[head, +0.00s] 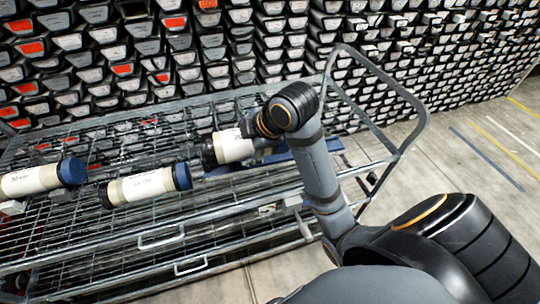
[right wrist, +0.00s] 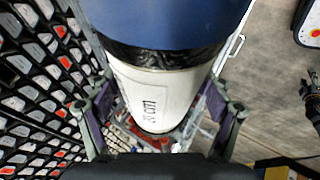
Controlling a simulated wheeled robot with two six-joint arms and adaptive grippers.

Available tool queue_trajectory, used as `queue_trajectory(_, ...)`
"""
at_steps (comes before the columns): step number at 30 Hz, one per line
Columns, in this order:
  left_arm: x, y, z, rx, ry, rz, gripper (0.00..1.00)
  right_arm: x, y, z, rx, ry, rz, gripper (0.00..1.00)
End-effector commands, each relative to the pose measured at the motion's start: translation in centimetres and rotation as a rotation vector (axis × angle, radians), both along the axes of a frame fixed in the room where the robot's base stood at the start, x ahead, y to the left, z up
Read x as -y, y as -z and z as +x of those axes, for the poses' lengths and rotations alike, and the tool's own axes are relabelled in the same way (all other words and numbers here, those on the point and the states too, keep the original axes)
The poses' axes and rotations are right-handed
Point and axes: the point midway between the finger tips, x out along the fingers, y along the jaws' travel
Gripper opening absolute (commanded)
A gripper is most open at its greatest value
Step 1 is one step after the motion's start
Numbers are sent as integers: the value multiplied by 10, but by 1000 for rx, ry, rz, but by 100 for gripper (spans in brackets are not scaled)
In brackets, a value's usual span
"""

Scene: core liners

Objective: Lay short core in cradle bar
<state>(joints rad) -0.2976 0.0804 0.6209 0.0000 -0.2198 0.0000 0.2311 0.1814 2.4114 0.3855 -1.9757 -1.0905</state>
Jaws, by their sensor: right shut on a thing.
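My right gripper (head: 258,143) is shut on a white core (head: 232,147) with a dark end, held over the wire-mesh cart. In the right wrist view the held core (right wrist: 155,100) lies between the two fingers, with a blue end cap (right wrist: 165,22), a black band and a printed length label. A blue bar (head: 327,146), perhaps the cradle bar, shows behind and beside the gripper; the gripper and core hide part of it. I cannot tell whether the core touches it. My left gripper is not in view.
Two more white cores lie on the cart's left side, one in the middle (head: 145,187) and one at the left edge (head: 30,182), both blue-capped. The cart's raised tubular handle (head: 412,101) stands at right. Racks of trays (head: 240,50) fill the back. Floor at right is clear.

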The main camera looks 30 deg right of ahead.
Motion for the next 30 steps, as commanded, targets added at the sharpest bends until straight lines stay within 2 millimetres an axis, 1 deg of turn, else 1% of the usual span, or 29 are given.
queue_trajectory(1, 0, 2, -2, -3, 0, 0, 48, -2, -4, -1, 5, -3, 3, 17)
queue_trajectory(5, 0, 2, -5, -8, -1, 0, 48, -3, -6, -2, 3, -8, -1, 17)
queue_trajectory(8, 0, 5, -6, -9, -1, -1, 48, -1, -4, -1, 5, -7, -5, 17)
queue_trajectory(11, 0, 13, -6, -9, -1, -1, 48, 7, 2, 2, 8, -7, -12, 17)
queue_trajectory(15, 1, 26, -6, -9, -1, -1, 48, 20, 10, 7, 4, -6, -12, 17)
queue_trajectory(17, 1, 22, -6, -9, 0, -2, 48, 27, 9, 9, 1, -5, -13, 17)
queue_trajectory(26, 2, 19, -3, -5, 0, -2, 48, 64, 26, 22, -3, -5, -10, 17)
queue_trajectory(30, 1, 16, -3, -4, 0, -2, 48, 87, 39, 31, -6, -3, -8, 17)
